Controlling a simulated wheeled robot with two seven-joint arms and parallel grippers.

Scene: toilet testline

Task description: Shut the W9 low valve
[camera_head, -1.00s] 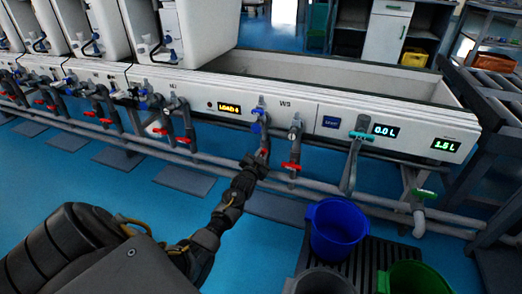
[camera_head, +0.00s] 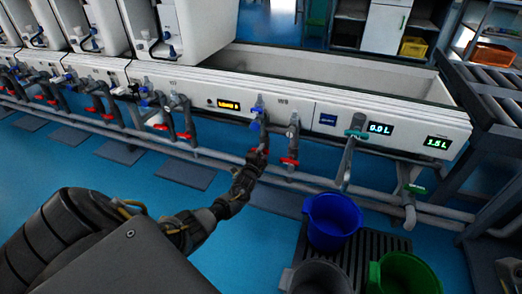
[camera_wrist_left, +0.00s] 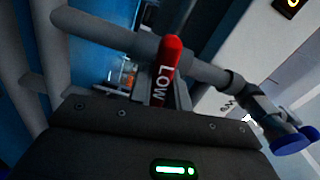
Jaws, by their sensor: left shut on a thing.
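The W9 station is a section of the long white panel (camera_head: 222,92), with blue and red valves on grey pipes below it. My left gripper (camera_head: 257,158) reaches up to the pipe under the blue valve (camera_head: 257,111) and largely hides the red handle there. In the left wrist view, the red handle marked LOW (camera_wrist_left: 167,72) stands between my fingers, in front of a grey pipe (camera_wrist_left: 105,32). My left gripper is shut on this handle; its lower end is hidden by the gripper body. The blue valve shows at the right of the wrist view (camera_wrist_left: 293,139). My right gripper is out of view.
Another red valve (camera_head: 290,161) hangs just right of my gripper. A blue bucket (camera_head: 332,222), a grey bucket (camera_head: 318,279) and a green bucket (camera_head: 405,274) stand at the lower right. A long grey pipe (camera_head: 215,155) runs below the panel.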

